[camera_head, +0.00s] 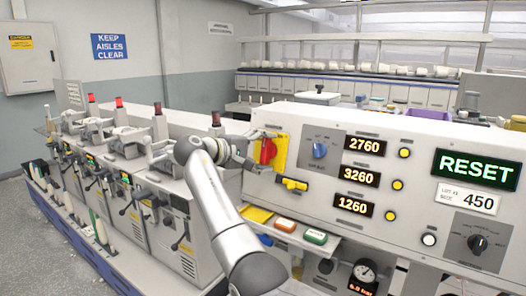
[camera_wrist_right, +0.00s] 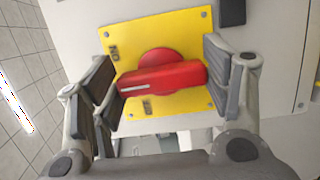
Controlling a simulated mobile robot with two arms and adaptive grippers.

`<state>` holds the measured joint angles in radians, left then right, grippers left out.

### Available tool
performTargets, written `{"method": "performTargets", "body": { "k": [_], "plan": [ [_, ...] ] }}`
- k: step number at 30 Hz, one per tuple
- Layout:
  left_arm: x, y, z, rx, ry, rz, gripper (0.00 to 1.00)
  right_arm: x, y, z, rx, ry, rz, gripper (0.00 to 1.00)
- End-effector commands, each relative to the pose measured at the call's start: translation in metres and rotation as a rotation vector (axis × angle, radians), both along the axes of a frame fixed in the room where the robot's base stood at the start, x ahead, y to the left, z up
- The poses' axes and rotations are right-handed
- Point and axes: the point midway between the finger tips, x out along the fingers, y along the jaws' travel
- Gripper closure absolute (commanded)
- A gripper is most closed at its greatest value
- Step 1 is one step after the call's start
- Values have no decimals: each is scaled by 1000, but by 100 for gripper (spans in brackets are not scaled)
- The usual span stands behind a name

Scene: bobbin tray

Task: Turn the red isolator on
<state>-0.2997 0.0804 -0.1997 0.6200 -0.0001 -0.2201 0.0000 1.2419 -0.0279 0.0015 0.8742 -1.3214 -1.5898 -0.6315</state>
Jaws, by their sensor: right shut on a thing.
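The red isolator (camera_head: 267,151) is a red rotary handle on a yellow plate (camera_head: 281,142), at the left end of the pale control panel. In the right wrist view the red handle (camera_wrist_right: 165,79) lies nearly level, slightly tilted, with a white line on its left part. The yellow plate (camera_wrist_right: 185,30) behind it has small dark labels at upper left and below the handle. My right gripper (camera_wrist_right: 162,82) is shut on the handle, one finger at each end. In the head view the right gripper (camera_head: 252,153) reaches it from the left. My left gripper is not in view.
A yellow lever (camera_head: 294,184) sits just below the plate. A blue knob (camera_head: 319,150), lit displays (camera_head: 365,146) and yellow buttons (camera_head: 404,153) are to the right. Winding machines (camera_head: 130,190) stand left.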

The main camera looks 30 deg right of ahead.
Motion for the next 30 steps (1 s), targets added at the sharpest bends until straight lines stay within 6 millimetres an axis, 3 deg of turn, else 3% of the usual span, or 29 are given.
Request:
{"method": "performTargets", "body": {
  "k": [17,18,22,30],
  "plan": [
    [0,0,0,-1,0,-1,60,0,0,-1,13,-27,-8,53],
    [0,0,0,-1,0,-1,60,0,0,-1,13,-27,-8,25],
    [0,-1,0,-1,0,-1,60,0,0,-1,13,-27,-7,8],
    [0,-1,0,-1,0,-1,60,0,0,-1,12,-27,-7,7]
  ]
}}
